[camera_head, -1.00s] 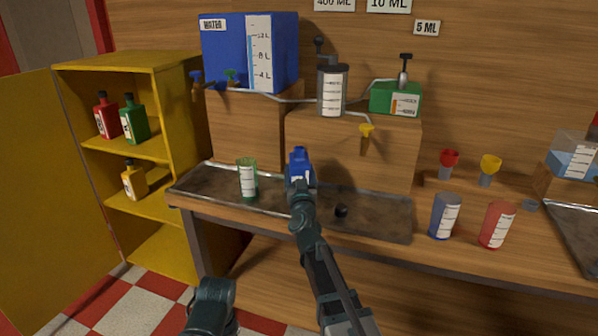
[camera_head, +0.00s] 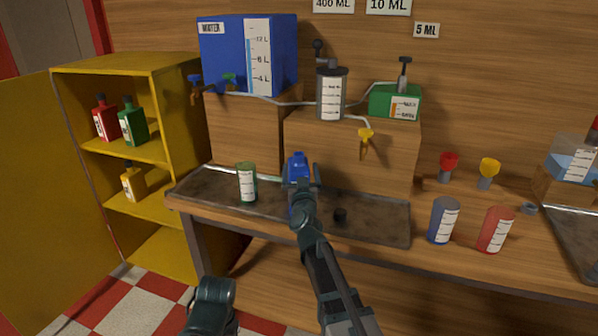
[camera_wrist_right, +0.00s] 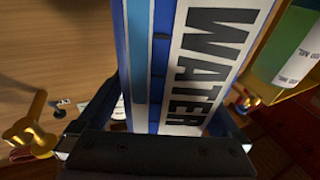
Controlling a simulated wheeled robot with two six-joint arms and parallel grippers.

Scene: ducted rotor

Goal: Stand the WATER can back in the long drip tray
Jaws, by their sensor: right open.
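The blue WATER can (camera_head: 298,166) is upright at the long drip tray (camera_head: 375,222), near its middle. My arm hides its base, so I cannot see how it rests on the tray. My right gripper (camera_head: 301,180) is open, with its fingers on either side of the can. In the right wrist view the can's white WATER label (camera_wrist_right: 205,65) fills the space between the fingers (camera_wrist_right: 165,110). Only a link of my left arm shows at the bottom; its gripper is out of view.
Blue (camera_head: 443,220) and red (camera_head: 495,230) cups stand right of the tray. Behind are a blue tank (camera_head: 240,60) and a yellow spout (camera_head: 366,134).

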